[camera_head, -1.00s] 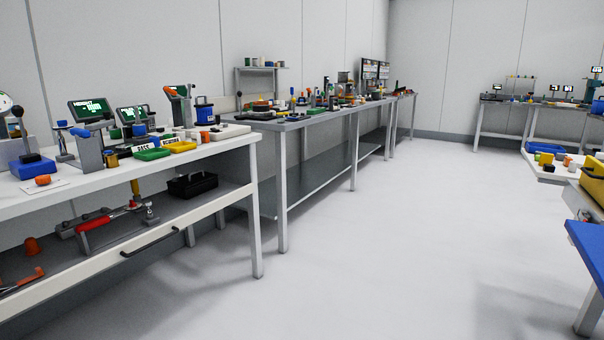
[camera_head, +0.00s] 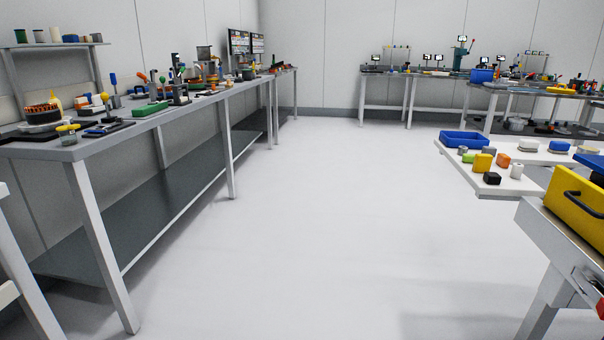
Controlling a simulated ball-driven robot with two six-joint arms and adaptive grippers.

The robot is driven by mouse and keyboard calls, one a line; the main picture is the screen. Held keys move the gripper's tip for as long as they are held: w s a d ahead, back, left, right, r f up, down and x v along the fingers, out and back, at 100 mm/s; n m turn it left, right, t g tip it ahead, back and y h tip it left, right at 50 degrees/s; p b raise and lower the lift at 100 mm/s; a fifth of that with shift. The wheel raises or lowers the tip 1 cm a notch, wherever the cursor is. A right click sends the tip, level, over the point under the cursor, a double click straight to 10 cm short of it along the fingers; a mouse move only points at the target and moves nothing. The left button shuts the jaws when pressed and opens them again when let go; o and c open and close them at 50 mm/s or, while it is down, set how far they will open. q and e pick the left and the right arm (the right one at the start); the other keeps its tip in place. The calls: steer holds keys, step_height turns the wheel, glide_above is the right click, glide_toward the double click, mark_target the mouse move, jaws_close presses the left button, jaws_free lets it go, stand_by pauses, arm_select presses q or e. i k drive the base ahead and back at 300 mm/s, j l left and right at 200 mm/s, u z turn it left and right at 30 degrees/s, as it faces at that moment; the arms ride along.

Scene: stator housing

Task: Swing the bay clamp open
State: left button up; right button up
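I cannot pick out the bay clamp for certain in the head view. Several upright tools and small fixtures, one of them a dark press-like stand (camera_head: 179,82), are on the long grey bench (camera_head: 150,122) at the left. They are too small to tell which, if any, is the clamp. Neither of my grippers is in view.
The floor (camera_head: 300,230) down the middle is clear. A white table (camera_head: 505,178) with small coloured blocks and a blue tray (camera_head: 464,141) stands at the right. A yellow box (camera_head: 572,217) is close at the right edge. More benches (camera_head: 425,74) stand at the back.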

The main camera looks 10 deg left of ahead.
mark_target(112, 77)
steer(key=i, duration=2.6)
steer(key=i+z, duration=0.15)
steer(key=i, duration=0.7)
steer(key=i+z, duration=0.15)
steer(key=i, duration=0.7)
steer(key=i+j+z, duration=0.1)
steer(key=i, duration=0.8)
steer(key=i+u, duration=0.25)
steer(key=u, duration=0.25)
steer(key=i+l+u, duration=0.2)
steer(key=u, duration=0.25)
steer(key=i+l+u, duration=0.2)
steer(key=u, duration=2.7)
steer(key=i+j+z, duration=0.35)
steer(key=i+j, duration=0.3)
steer(key=i+j+z, duration=0.35)
steer(key=i+j, duration=0.4)
steer(key=j, duration=0.15)
